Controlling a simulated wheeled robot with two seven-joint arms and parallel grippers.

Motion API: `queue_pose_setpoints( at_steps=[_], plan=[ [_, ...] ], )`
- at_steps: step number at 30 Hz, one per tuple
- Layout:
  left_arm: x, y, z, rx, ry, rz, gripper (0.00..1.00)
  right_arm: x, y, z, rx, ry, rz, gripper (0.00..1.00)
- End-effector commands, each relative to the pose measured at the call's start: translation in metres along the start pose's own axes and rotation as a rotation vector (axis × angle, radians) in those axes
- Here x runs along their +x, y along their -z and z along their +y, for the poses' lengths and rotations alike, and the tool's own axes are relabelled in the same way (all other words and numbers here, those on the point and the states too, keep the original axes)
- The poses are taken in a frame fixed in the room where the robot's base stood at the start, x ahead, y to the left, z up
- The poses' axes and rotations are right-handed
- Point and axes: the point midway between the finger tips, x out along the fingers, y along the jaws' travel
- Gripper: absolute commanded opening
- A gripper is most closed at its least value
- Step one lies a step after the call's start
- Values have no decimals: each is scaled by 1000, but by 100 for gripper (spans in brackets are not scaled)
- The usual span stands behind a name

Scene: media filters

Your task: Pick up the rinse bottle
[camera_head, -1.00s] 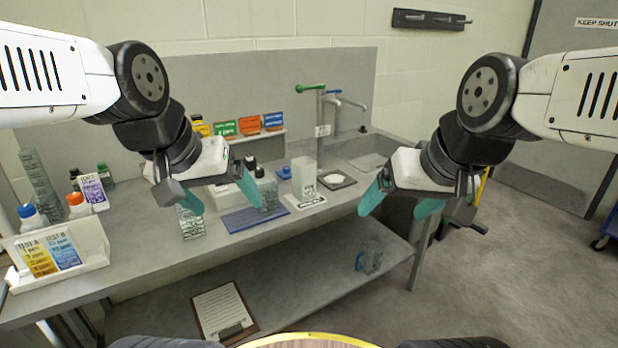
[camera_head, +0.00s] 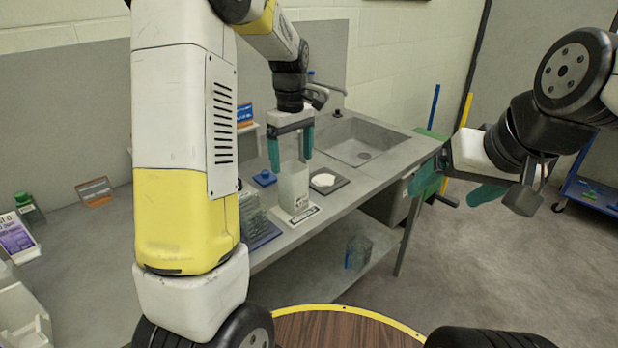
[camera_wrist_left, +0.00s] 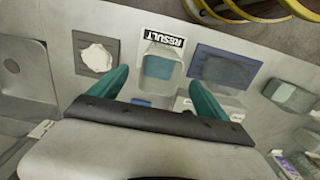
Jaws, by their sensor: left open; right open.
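No bottle in view carries a readable rinse label, so I cannot tell for sure which thing is the rinse bottle. A tall pale translucent container (camera_head: 293,188) stands upright on the bench by the RESULT card (camera_head: 303,217). In the left wrist view the container (camera_wrist_left: 158,66) shows from above, beyond and between my fingertips. My left gripper (camera_head: 291,160) is open and empty, pointing down just above and around the container's top; contact is not clear. A blue cap (camera_head: 311,75) shows partly behind my left arm. My right gripper (camera_head: 442,194) is open and empty, off the bench's right end.
A blue lid (camera_head: 264,178) lies left of the container. A dark plate with white material (camera_head: 323,181) lies right of it, before the sink (camera_head: 362,150). A blue tray (camera_head: 262,239) is at left front. My left arm hides much of the bench.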

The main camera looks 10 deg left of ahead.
Motion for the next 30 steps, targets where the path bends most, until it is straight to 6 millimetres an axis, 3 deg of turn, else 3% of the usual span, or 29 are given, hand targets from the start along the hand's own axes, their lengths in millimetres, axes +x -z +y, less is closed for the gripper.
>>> queue_pose_setpoints(
  at_steps=[13,23,30],
  plan=[
    [60,1,1,2,3,-3,87,0,0,0,0,0,0,84],
    [70,1,2,3,-1,0,87,0,0,0,0,0,0,84],
    [70,1,2,3,-1,0,44,0,0,0,0,0,0,84]
  ],
)
